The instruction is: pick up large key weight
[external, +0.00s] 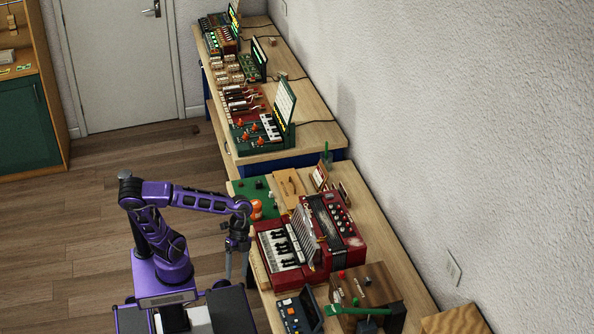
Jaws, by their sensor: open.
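I cannot make out the large key weight for certain in the external view; the parts here are small. My gripper (237,276) points down at the left edge of the near workbench (391,259), just left of a red accordion (342,222). It is open, and I see nothing held in it. The accordion's white keyboard (281,250) has dark pieces along it. My wrist is close to the bench edge and may hide small things there.
An orange item (256,208) lies on a green board (251,188) behind my wrist. A blue-grey device (299,312) and a wooden box (366,287) stand nearer. The wall closes the right; open floor lies left.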

